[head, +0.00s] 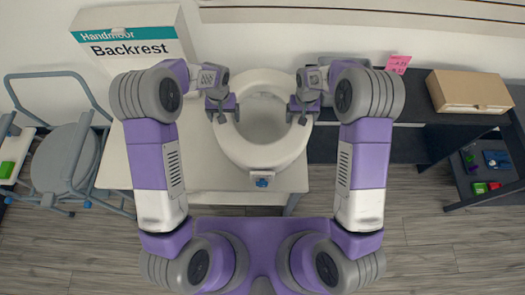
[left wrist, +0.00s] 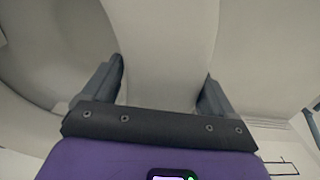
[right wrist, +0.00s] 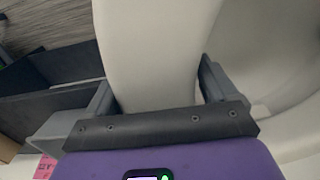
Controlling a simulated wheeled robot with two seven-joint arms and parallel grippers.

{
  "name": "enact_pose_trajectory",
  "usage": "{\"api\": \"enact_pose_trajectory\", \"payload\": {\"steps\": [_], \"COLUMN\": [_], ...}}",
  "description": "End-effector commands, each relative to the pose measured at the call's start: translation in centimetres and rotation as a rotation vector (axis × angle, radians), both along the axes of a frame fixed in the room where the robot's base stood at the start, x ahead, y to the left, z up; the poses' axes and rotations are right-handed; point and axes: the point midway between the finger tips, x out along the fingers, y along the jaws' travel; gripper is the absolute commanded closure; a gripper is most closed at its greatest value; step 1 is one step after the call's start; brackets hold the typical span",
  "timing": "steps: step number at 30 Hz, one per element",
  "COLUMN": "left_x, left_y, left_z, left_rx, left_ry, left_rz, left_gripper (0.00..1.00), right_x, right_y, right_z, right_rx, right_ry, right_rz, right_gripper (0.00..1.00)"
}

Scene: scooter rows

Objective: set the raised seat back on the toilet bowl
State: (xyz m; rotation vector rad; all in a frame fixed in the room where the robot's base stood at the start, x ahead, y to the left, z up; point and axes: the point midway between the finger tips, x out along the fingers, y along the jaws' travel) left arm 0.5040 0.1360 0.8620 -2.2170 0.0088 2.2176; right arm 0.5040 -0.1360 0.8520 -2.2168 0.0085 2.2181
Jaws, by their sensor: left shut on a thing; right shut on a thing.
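The raised seat (head: 263,155) is a thick white ring with a blue knob on its front edge. It is in the middle of the head view, over a pale surface. My left gripper (head: 222,112) is shut on the left side of its rim, and the rim (left wrist: 160,60) runs between the fingers in the left wrist view. My right gripper (head: 303,112) is shut on the right side, and the rim (right wrist: 155,55) shows between the fingers in the right wrist view. I cannot make out a separate toilet bowl; the seat's height above what lies below is unclear.
A pale bench top (head: 200,165) extends left of the seat, with a "Handmoor Backrest" box (head: 135,45) at its back. A grey framed chair (head: 65,160) stands at far left. A dark bench (head: 400,148) with a cardboard box (head: 468,92) and pink tag (head: 398,63) is at right.

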Motion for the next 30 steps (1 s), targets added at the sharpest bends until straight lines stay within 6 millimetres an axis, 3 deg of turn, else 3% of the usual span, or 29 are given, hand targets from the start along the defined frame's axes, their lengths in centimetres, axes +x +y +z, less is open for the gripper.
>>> {"api": "enact_pose_trajectory", "payload": {"steps": [1, 3, 14, 24, 30], "left_x": [0.0, 0.0, 0.1, 0.1, 0.0], "left_y": [0.1, 0.1, 0.0, 0.0, 0.0], "left_z": [-0.1, 0.0, 1.0, 7.8, 10.9], "left_rx": [0.001, 0.001, 0.000, -0.001, 0.000], "left_ry": [0.000, 0.000, -0.004, -0.006, -0.003], "left_rz": [0.000, 0.000, 0.000, -0.001, 0.000], "left_gripper": [0.10, 0.00, 0.00, 0.00, 0.00], "right_x": [0.0, 0.0, 0.0, 0.0, 0.0], "right_y": [-0.1, -0.1, 0.0, 0.0, 0.0], "right_z": [-0.1, 0.0, 0.0, 0.0, 0.0], "right_rx": [-0.001, -0.001, 0.000, 0.000, 0.000], "right_ry": [0.000, 0.000, 0.000, 0.000, 0.000], "right_rz": [0.000, 0.000, 0.000, 0.000, 0.000], "right_gripper": [0.11, 0.00, 0.00, 0.00, 0.00]}}
